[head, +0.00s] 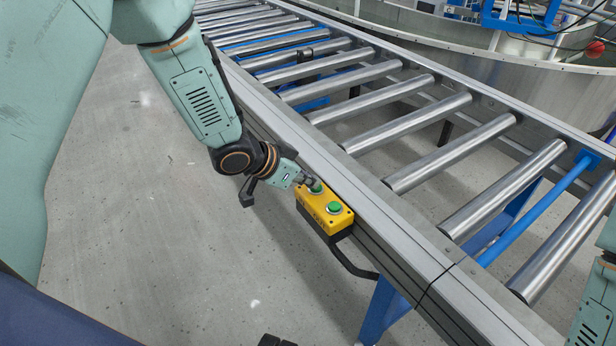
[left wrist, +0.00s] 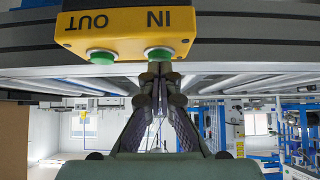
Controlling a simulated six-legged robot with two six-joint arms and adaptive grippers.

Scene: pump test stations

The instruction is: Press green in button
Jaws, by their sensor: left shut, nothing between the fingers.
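A yellow button box (head: 322,212) with two green buttons is fixed to the side rail of the roller conveyor. In the left wrist view the box (left wrist: 125,22) appears upside down, with the words IN and OUT. The green in button (left wrist: 159,52) sits by IN, and the green out button (left wrist: 101,57) by OUT. My left gripper (head: 309,182) is shut and empty, its tips at the in button (head: 316,188), partly covering it. In the left wrist view the fingertips (left wrist: 160,72) line up with the in button; I cannot tell whether they touch or press it.
The roller conveyor (head: 425,121) runs diagonally, its side rail (head: 352,204) just beyond the box. A dark cable hangs below the box, near a blue support leg (head: 384,310). The grey floor (head: 190,250) left of the box is clear. My right arm shows only at the right edge.

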